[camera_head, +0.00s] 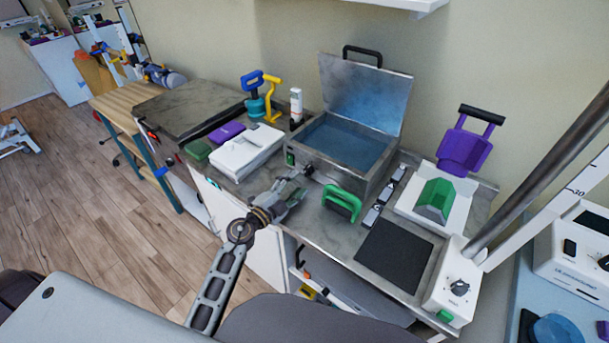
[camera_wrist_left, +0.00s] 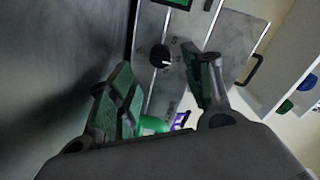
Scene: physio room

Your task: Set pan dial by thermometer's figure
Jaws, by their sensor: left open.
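The pan (camera_head: 335,172) is a metal bath of blue water with its lid (camera_head: 365,90) raised, on the grey counter. Its front panel carries a small green-edged display (camera_head: 290,158). In the left wrist view, the pan's black dial (camera_wrist_left: 160,56) sits on the metal panel, with marks around it. The display (camera_wrist_left: 176,3) is cut by the top edge there, and no figure is readable. My left gripper (camera_head: 303,183) is at the pan's front; its open fingers (camera_wrist_left: 160,82) point at the dial, apart from it. I cannot make out a thermometer.
A green-handled tool (camera_head: 342,203) stands right of the gripper. A black mat (camera_head: 393,254) and a white box with another dial (camera_head: 458,287) lie further right. A white case (camera_head: 246,152) is left of the pan, with a white bottle (camera_head: 296,103) behind.

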